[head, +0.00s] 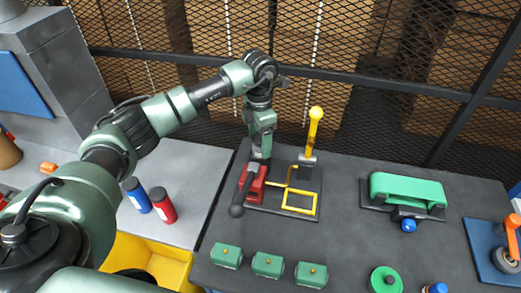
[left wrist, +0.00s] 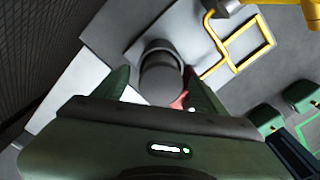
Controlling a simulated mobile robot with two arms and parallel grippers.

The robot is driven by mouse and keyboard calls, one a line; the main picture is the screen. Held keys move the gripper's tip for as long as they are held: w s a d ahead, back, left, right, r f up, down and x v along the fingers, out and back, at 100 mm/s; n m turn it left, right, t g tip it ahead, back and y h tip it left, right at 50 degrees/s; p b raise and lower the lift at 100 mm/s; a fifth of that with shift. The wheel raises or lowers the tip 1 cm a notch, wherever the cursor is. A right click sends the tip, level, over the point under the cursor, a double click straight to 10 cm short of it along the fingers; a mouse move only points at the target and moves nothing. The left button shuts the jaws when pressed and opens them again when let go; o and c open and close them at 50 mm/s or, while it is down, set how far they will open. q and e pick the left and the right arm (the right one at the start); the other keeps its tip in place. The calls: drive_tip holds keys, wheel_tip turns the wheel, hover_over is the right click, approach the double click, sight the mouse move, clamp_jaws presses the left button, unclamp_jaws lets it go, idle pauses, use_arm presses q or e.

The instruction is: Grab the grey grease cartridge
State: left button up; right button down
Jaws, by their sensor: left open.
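The grey grease cartridge (left wrist: 162,78) shows in the left wrist view as a dark grey cylinder with a round end towards the camera. It lies between the two fingers of my left gripper (left wrist: 160,92), which are apart, with gaps seen beside it. In the head view my left gripper (head: 261,143) points down over the back left of a dark base plate, just behind a red part. It hides most of the cartridge there, so I cannot tell whether the fingers touch it. My right gripper is in neither view.
A red part (head: 254,186) with a dark lever sits close in front of the gripper. A yellow frame (head: 300,209) and a yellow-knobbed lever (head: 315,120) stand to the right. Green blocks (head: 268,265) line the front. A mesh fence (head: 340,50) closes the back.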

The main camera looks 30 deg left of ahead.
use_arm(q)
drive_tip(key=shift+f, duration=0.3)
clamp_jaws()
drive_tip(key=shift+r, duration=0.2)
